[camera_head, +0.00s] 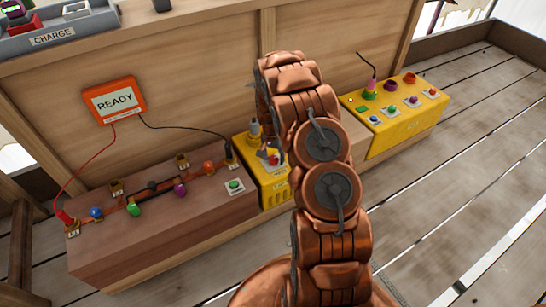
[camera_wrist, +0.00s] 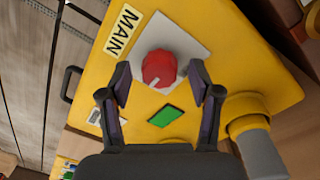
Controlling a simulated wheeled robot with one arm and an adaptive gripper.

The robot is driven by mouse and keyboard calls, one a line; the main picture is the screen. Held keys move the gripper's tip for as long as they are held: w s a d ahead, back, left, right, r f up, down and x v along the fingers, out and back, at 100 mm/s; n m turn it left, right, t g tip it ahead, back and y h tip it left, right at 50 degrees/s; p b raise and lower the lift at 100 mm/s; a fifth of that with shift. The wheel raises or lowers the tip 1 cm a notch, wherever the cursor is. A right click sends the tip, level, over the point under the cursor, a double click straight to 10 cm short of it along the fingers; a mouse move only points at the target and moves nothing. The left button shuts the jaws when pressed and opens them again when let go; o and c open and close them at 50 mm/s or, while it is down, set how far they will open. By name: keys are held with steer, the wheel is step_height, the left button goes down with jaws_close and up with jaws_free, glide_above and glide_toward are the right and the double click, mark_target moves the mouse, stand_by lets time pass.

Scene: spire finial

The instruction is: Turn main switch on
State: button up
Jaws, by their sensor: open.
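The main switch is a red rotary knob (camera_wrist: 158,68) with a white pointer mark, on a light square plate beside a label reading MAIN (camera_wrist: 122,31) in the wrist view. It sits on a yellow box (camera_wrist: 242,50). My gripper (camera_wrist: 161,90) is open, with its two dark fingers on either side of the knob in the picture. I cannot tell whether they touch it. A green rectangle (camera_wrist: 165,116) lies on the box between the fingers. In the head view the yellow box (camera_head: 275,193) is partly hidden by my arm, and the red knob (camera_head: 274,160) shows small beside it.
A brown wooden block (camera_head: 160,245) with coloured parts and wires stands left. An orange READY display (camera_head: 115,101) is on the wooden panel above it. Another yellow box (camera_head: 407,125) with several buttons stands right. A yellow cylindrical fitting (camera_wrist: 245,115) is close to my right finger.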

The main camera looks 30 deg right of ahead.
mark_target(272, 158)
steer(key=shift+r, duration=0.1)
step_height(272, 158, up, 12)
steer(key=shift+w+a, duration=0.15)
steer(key=shift+w, duration=0.1)
stand_by(0.4)
stand_by(0.3)
